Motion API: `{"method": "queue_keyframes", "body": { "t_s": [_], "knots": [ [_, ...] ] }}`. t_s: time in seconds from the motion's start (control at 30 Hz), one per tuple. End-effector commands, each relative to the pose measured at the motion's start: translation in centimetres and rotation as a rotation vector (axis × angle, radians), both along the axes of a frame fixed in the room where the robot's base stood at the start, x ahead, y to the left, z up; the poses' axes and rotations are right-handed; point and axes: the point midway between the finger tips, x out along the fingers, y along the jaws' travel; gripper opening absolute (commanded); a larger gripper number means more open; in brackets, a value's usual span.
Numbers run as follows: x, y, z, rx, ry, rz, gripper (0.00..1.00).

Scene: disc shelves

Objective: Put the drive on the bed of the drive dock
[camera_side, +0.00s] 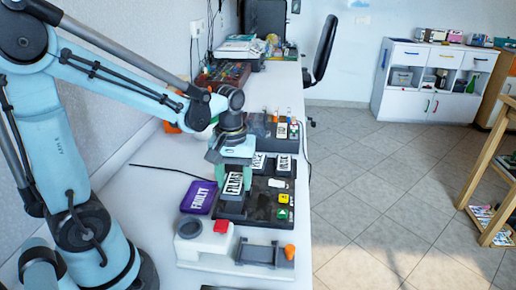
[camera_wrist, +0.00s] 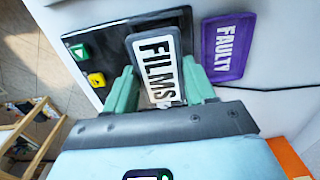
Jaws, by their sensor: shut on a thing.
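The drive, a dark slab with a white "FILMS" label, is between my gripper's fingers in the side view (camera_side: 233,184) and in the wrist view (camera_wrist: 155,62). My gripper (camera_side: 235,176) has green fingers and is shut on the drive's two sides; the fingers also show in the wrist view (camera_wrist: 160,84). The drive is over the near left part of a black unit (camera_side: 262,206) with yellow and green buttons. I cannot tell whether it touches that unit. A white and grey device (camera_side: 215,247) with a red button and an orange knob stands nearer the camera; which one is the dock is not labelled.
A purple "FAULTY" plate (camera_side: 199,197) lies left of the black unit and also shows in the wrist view (camera_wrist: 228,48). Other labelled drives (camera_side: 283,163) stand behind the held one. Another dark unit (camera_side: 262,127) is farther back. A cable (camera_side: 165,168) crosses the bench.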

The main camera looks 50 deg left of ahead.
Motion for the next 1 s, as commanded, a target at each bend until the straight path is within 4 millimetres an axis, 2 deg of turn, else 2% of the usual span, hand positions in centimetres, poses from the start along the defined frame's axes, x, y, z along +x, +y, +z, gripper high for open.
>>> {"method": "queue_keyframes", "body": {
  "t_s": [0.17, 0.5, 0.97, 1.0],
  "knots": [
    [0.2, 0.5, -0.7, 0.0, 0.0, 0.0, 0.19],
    [0.2, 0.5, -4.1, -0.001, -0.001, 0.0, 0.19],
    [0.2, 0.4, -4.6, -0.001, -0.001, 0.0, 0.19],
    [0.2, 0.4, -4.6, -0.001, -0.001, 0.0, 0.59]
  ]
}}
